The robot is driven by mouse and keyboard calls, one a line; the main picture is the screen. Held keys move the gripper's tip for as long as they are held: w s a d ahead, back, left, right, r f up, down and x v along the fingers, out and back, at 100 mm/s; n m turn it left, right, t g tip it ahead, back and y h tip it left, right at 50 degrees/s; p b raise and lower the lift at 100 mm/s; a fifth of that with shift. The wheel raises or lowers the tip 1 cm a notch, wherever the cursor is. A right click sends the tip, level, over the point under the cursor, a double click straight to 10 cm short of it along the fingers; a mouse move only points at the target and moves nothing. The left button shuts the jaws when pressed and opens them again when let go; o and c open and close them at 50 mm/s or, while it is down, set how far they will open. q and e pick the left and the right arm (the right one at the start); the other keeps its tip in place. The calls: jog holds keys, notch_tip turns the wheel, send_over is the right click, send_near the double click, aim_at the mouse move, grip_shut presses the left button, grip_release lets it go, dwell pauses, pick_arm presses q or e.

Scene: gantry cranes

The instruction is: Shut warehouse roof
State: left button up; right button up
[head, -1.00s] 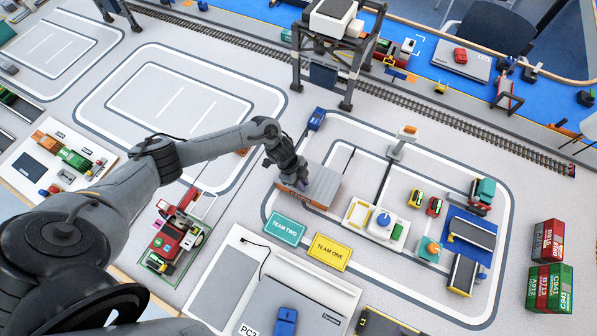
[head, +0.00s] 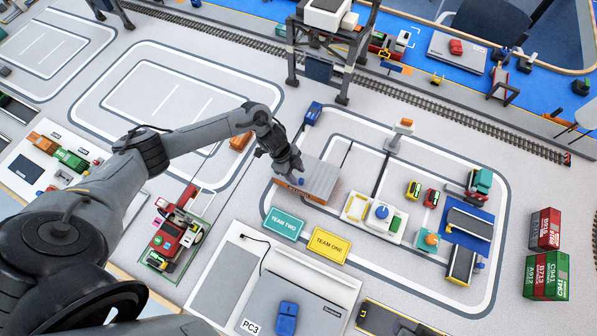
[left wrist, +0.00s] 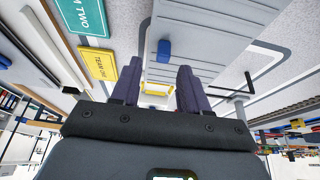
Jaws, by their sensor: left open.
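The warehouse (head: 325,180) is a small box with a grey ribbed roof and a brown front wall, near the middle of the head view. A blue knob (left wrist: 163,50) sits on the ribbed roof (left wrist: 225,35) in the left wrist view. My left gripper (head: 296,172) is at the roof's left part, close to the knob. In the left wrist view its dark fingers (left wrist: 157,75) are apart with nothing between them, and the knob lies just beyond the tips. I cannot tell how far the roof is slid over. My right gripper is out of view.
The TEAM TWO sign (head: 284,223) and TEAM ONE sign (head: 328,246) lie in front of the warehouse. A blue car (head: 313,113) is behind it. A white board with a blue knob (head: 382,211) stands to its right, and a gantry crane (head: 325,50) stands behind.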

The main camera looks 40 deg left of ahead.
pick_arm(q)
jog(key=v, duration=0.7)
dwell(0.3)
